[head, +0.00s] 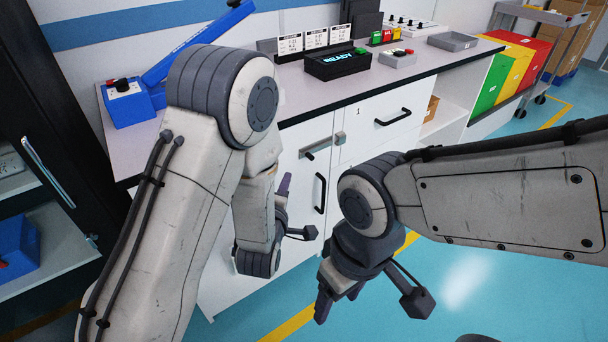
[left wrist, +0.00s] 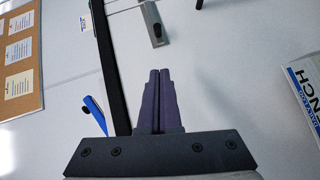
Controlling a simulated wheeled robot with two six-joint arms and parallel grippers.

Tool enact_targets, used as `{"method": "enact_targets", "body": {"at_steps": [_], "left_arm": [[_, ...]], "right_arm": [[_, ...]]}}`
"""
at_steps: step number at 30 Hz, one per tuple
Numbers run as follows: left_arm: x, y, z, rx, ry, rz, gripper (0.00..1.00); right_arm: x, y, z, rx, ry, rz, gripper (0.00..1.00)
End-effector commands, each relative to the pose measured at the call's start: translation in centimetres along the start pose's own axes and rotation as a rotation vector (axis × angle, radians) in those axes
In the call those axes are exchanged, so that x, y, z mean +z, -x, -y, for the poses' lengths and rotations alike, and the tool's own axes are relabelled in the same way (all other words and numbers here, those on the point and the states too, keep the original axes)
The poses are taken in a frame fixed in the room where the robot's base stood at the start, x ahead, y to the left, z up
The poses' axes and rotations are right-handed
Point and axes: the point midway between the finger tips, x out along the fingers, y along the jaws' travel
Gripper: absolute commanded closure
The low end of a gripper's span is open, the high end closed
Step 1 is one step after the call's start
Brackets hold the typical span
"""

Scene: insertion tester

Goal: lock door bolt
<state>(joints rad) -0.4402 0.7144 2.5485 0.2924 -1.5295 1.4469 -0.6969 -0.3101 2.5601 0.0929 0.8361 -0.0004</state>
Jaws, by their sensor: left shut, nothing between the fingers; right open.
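The door bolt (head: 318,150) is a grey metal bar lying across the white cabinet front, beside a small square metal bracket (head: 340,138). A narrow gap seems to show between them, but I cannot tell how far the bolt extends. My left gripper (head: 285,184) is below and left of the bolt, with its purple fingers pointing up, apart from it. In the left wrist view its fingers (left wrist: 159,74) are together and empty. My right gripper (head: 338,292) is open and empty, pointing down in front of the cabinet, lower right of the bolt.
Black handles sit on the drawer (head: 393,117) and the cabinet door (head: 320,194). The worktop (head: 285,98) carries a black READY box (head: 338,63) and a blue box with a red button (head: 128,103). A dark open cabinet (head: 40,170) stands left.

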Motion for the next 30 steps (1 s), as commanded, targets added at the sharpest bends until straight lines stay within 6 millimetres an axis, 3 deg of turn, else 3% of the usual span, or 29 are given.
{"method": "enact_targets", "body": {"at_steps": [1, 14, 21, 30], "left_arm": [[0.1, -0.5, 0.6, 0.006, 0.002, -0.003, 1.00], [0.1, -2.4, 0.5, 0.006, 0.001, -0.001, 1.00], [-0.1, -7.5, 0.1, 0.001, 0.000, -0.002, 1.00], [2.6, -9.9, 0.0, 0.000, -0.001, 0.002, 1.00]], "right_arm": [[0.1, -1.6, -0.1, 0.000, 0.000, 0.000, 0.34], [0.4, -7.7, -0.6, 0.000, 0.000, 0.000, 0.34], [0.4, -7.8, -0.6, 0.000, 0.000, 0.000, 0.34], [0.5, -8.5, -0.6, 0.000, 0.000, 0.000, 0.34]]}}
